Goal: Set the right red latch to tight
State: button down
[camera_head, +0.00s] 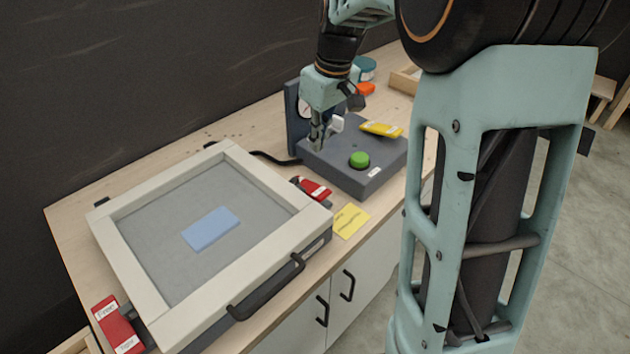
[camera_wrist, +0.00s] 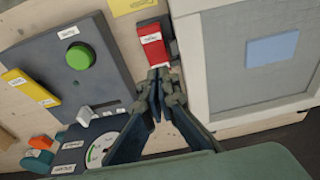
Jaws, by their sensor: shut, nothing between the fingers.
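The right red latch (camera_head: 314,188) is on the right side of the pale frame (camera_head: 178,325), between the frame and the grey control box. It also shows in the wrist view (camera_wrist: 152,45), with a white label too small to read surely. My gripper (camera_head: 316,146) is shut and empty. In the head view it hangs over the left part of the control box, behind the latch. In the wrist view my fingertips (camera_wrist: 160,75) appear just below the latch's near end; I cannot tell whether they touch it. The latch's setting is unclear.
Another red latch (camera_head: 115,325) is on the frame's left side. The grey control box (camera_head: 345,180) carries a green button (camera_head: 359,159), a yellow labelled piece (camera_head: 381,129), a white switch (camera_head: 337,123) and a gauge. A blue pad (camera_head: 211,228) lies inside the frame. A black handle (camera_head: 265,287) juts out in front.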

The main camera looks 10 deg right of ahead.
send_over(314, 192)
notch_tip(314, 192, down, 10)
jog(key=shift+w+a+r, duration=0.1)
jog(key=shift+a+r, duration=0.05)
jog(key=shift+r, duration=0.05)
jog(key=shift+s+d+f, duration=0.15)
jog(key=shift+f, duration=0.9)
jog(key=shift+s+d+f, duration=0.1)
jog(key=shift+s+f, duration=0.05)
jog(key=shift+f, duration=0.9)
jog(key=shift+f+b, duration=0.1)
jog(key=shift+b, duration=0.3)
jog(key=shift+s+f+b, duration=0.1)
jog(key=shift+b, duration=0.25)
jog(key=shift+d+t, duration=0.1)
jog(key=shift+t, duration=0.2)
